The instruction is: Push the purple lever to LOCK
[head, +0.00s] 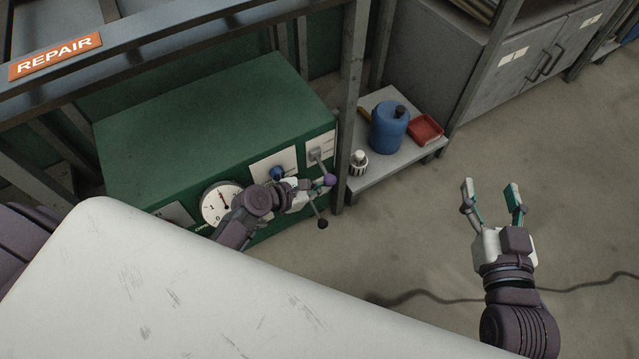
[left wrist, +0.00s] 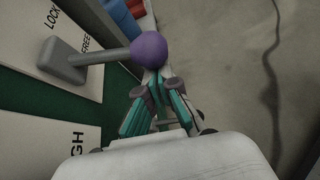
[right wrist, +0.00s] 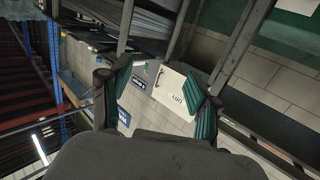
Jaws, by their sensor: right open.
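The purple lever knob (head: 330,180) sits on a grey lever that sticks out from a white plate on the front of the green cabinet. In the left wrist view the purple knob (left wrist: 149,49) is large, and its plate carries the words LOCK and FREE, the latter partly covered by the lever. My left gripper (head: 308,184) is beside the knob, its fingertips together just short of it; whether they touch it I cannot tell. My right gripper (head: 492,188) is open and empty, well to the right over the floor.
The green cabinet (head: 200,120) also bears a dial gauge (head: 215,207), a blue knob (head: 277,173) and a black-ended lever (head: 322,223) below the purple one. A steel post (head: 348,100) stands right of it. A low shelf holds a blue can (head: 389,130) and red tray (head: 425,129).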

